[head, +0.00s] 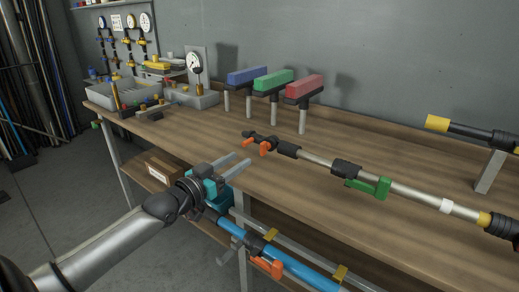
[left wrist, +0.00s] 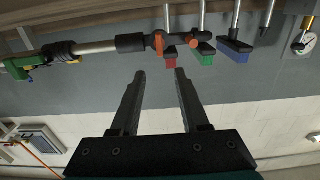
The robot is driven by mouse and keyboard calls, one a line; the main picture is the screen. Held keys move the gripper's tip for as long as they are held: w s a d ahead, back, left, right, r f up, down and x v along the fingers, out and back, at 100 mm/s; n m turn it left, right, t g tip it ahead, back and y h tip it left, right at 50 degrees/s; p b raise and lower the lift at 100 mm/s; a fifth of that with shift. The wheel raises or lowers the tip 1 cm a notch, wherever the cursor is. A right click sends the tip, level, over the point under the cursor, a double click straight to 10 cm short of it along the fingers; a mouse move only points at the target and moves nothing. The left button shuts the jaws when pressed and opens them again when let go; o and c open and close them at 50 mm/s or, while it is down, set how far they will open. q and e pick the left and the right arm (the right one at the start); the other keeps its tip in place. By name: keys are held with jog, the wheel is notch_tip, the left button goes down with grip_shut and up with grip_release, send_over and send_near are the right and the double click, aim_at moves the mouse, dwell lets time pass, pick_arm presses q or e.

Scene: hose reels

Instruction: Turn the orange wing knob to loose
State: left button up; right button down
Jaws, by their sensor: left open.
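An orange wing knob (head: 265,147) is on the dark end fitting of a grey pole (head: 318,159) over the bench, with a smaller orange part (head: 247,133) beside it. In the left wrist view, one orange piece (left wrist: 159,43) is upright and another, round one (left wrist: 194,42) is to its right; which is the knob is unclear. Another orange lever (head: 271,267) is on the lower blue pole. My left gripper (head: 241,160) is open and empty, its fingertips left of the knob and apart from it. Its spread fingers show in the left wrist view (left wrist: 160,72). My right gripper is out of view.
A green lever clamp (head: 370,187) is farther right on the grey pole. Blue (head: 247,75), green (head: 273,83) and red (head: 305,89) topped posts stand behind. Grey bins (head: 130,95) and gauges are at the back left. The bench (head: 200,130) is clear between.

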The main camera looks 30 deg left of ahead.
aim_at(261, 146)
pick_arm(q)
jog(key=w, duration=0.3)
jog(key=shift+d+b, duration=0.1)
jog(key=shift+b, duration=0.3)
jog(key=w+b, duration=0.1)
jog(key=w, duration=0.4)
jog(key=shift+d+b, duration=0.2)
jog(key=shift+b, duration=0.2)
jog(key=shift+w+d+b, duration=0.1)
jog(key=shift+w+b, duration=0.25)
jog(key=shift+w, duration=0.75)
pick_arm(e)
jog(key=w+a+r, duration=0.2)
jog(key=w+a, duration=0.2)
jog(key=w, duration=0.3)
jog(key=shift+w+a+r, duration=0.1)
pick_arm(q)
grip_shut()
jog(key=shift+f, duration=0.1)
